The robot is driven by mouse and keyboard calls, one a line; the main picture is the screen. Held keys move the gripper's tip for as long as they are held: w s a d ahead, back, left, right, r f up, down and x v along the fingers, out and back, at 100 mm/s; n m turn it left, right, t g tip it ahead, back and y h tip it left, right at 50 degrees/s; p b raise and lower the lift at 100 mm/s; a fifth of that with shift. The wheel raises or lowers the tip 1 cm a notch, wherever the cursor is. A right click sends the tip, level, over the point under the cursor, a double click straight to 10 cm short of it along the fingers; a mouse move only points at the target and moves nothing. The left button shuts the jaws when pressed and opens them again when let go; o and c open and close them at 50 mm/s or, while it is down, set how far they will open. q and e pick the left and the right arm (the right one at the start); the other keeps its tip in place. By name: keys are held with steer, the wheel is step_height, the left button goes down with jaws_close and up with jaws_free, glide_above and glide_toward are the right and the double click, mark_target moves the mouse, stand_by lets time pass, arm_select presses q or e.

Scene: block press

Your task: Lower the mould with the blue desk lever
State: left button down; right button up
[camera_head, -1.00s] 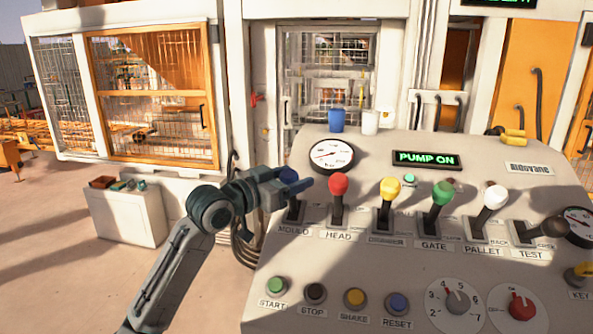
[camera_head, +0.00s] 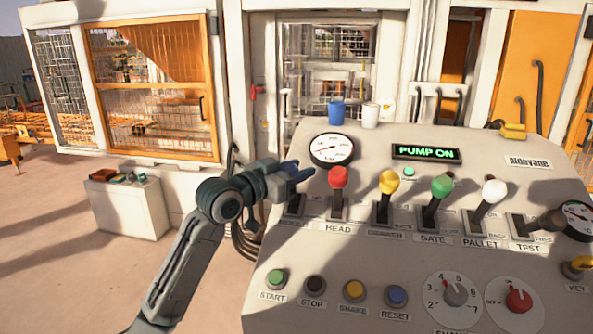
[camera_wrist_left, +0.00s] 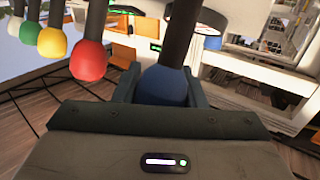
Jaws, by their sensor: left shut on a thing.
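The blue lever's round knob (camera_wrist_left: 165,86) sits between the two fingers of my left gripper in the left wrist view. My left gripper (camera_head: 288,178) is shut on it above the MOULD slot (camera_head: 294,206), at the left end of the lever row. In the head view the fingers mostly cover the knob. The mould cannot be clearly made out behind the press's mesh window (camera_head: 335,75). My right gripper is not in view.
The red lever (camera_head: 338,178) stands close to the right of my left gripper. Yellow (camera_head: 389,182), green (camera_head: 442,187) and white (camera_head: 494,191) levers follow. A lit display (camera_head: 427,153) reads PUMP ON. Blue (camera_head: 336,113) and white (camera_head: 370,115) cups stand at the desk's back edge.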

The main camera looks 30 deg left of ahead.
arm_select(q)
steer(key=s+f+m+t+b, duration=0.1)
steer(key=b, duration=0.2)
steer(key=s+m+t+h+b, duration=0.1)
steer(key=s+b, duration=0.1)
steer(key=b, duration=0.1)
steer(key=s+d+f+m+t+h+b, duration=0.1)
steer(key=b, duration=0.2)
steer(key=shift+s+d+f, duration=0.1)
steer(key=shift+s+f, duration=0.1)
steer(key=shift+f, duration=0.15)
steer(key=c, duration=0.9)
jaws_free()
steer(key=shift+s, duration=0.1)
